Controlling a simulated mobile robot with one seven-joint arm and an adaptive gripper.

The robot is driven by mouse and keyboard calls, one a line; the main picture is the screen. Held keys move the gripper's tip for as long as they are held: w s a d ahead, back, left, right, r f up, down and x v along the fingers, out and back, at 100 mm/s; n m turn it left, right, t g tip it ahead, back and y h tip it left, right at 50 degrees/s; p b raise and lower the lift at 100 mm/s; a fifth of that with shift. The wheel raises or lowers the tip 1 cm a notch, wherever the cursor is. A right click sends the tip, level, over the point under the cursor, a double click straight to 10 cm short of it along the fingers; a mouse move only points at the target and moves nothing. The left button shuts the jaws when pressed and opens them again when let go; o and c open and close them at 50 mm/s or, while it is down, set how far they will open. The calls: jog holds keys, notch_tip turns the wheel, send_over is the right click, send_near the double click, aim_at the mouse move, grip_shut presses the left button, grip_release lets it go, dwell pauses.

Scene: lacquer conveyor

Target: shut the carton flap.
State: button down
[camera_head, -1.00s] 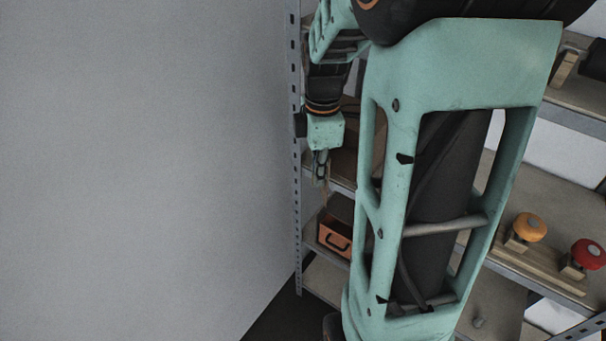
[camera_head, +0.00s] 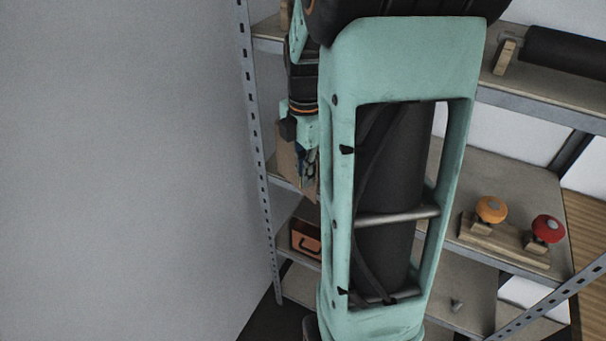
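A brown cardboard carton (camera_head: 285,153) stands on the middle shelf at the left end of the rack, mostly hidden behind my arm and gripper. Only a narrow strip of its cardboard shows, and I cannot make out how its flap stands. My gripper (camera_head: 308,176) points down in front of the carton. It is small, dark and partly covered by my own arm, so I cannot tell whether its fingers are open or touch the cardboard.
The metal rack's upright post (camera_head: 257,150) stands close left of my gripper, beside a bare grey wall (camera_head: 110,170). An orange box with a handle (camera_head: 306,240) sits one shelf lower. An orange knob (camera_head: 490,209) and a red knob (camera_head: 548,229) are on the right.

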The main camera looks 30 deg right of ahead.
jog(key=shift+d, duration=0.2)
jog(key=c, duration=2.2)
grip_release()
jog(key=shift+a, duration=0.2)
